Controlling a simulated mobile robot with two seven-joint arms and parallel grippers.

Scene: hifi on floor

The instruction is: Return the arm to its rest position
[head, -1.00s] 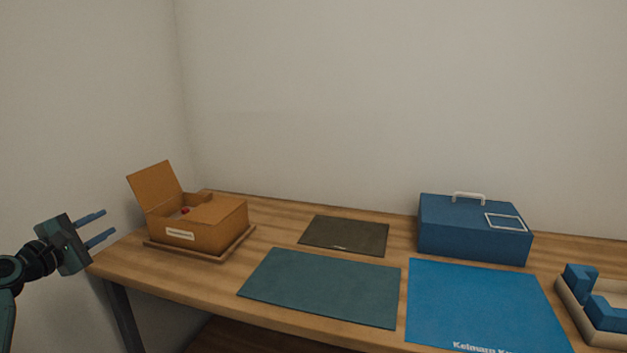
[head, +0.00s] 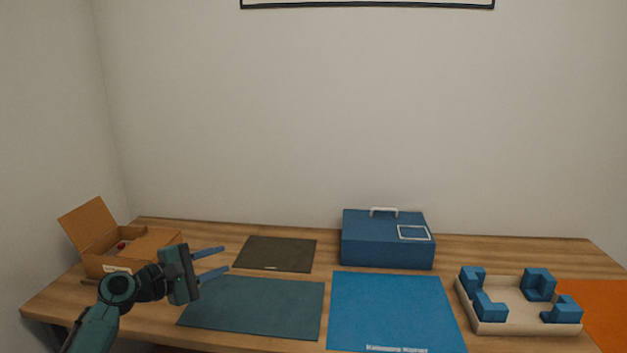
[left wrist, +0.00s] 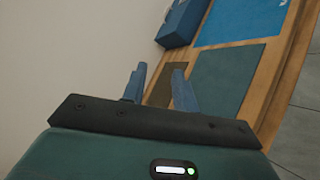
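My left gripper (head: 220,262) is in front of the left part of the table in the head view, with its two blue fingers pointing right. The fingers are apart and nothing is between them. The left wrist view also shows the open fingers (left wrist: 158,88), with the table beyond them. The left arm partly covers an open orange-brown box (head: 152,246) at the table's left end. A small red thing (head: 122,245) shows inside that box. My right gripper is in neither view.
The wooden table (head: 480,251) carries a dark mat (head: 275,254), a teal mat (head: 262,308), a bright blue mat (head: 390,310) and a blue case (head: 385,248) with a white handle. A cream tray (head: 515,307) with blue corner blocks and an orange mat (head: 598,305) are at right.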

